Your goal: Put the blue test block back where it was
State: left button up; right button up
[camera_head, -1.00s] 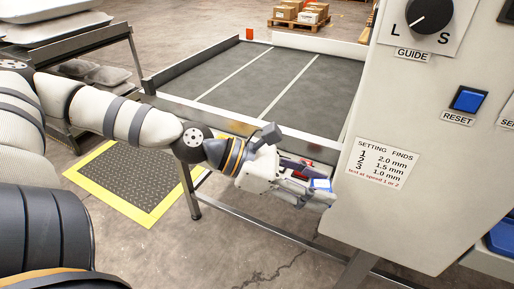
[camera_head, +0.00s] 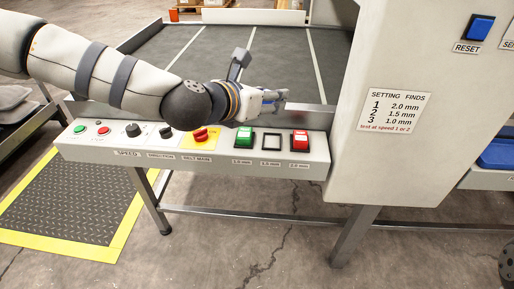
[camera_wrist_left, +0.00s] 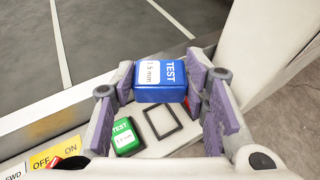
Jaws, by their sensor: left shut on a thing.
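My left gripper (camera_head: 280,96) is above the control panel at the belt's near edge. In the left wrist view its purple-padded fingers (camera_wrist_left: 170,95) are shut on the blue test block (camera_wrist_left: 160,80), labelled TEST 1.5 mm. The block is held above the panel. An empty black square frame (camera_head: 271,141) lies between the green block (camera_head: 243,137) and the red block (camera_head: 299,141). The empty frame also shows below the blue block in the wrist view (camera_wrist_left: 148,120), with the green block (camera_wrist_left: 126,139) to its left. In the head view the gripper mostly hides the blue block. My right gripper is out of view.
The control panel (camera_head: 190,154) carries buttons, knobs and a red stop button (camera_head: 200,134). The grey belt (camera_head: 190,55) lies behind it. A beige cabinet (camera_head: 400,150) with a settings label stands close on the right.

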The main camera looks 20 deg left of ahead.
aim_at(270, 146)
pick_arm(q)
jog(key=shift+w+d+f+n+y, duration=0.4)
jog(key=shift+w+f+y, duration=0.05)
jog(key=shift+w+y, duration=0.05)
jog(key=shift+w+d+f+b, duration=0.1)
jog(key=shift+w+f+b, duration=0.05)
jog(key=shift+f+b, duration=0.15)
jog(key=shift+n+t+y, duration=0.3)
notch_tip(270, 146, down, 9)
jog(key=shift+b, duration=0.7)
jog(key=shift+f, duration=0.3)
jog(key=o, duration=1.1)
jog(key=shift+o, duration=0.2)
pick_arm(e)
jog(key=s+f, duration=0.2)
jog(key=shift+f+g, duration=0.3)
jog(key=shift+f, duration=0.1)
pick_arm(q)
jog(key=shift+r, duration=0.1)
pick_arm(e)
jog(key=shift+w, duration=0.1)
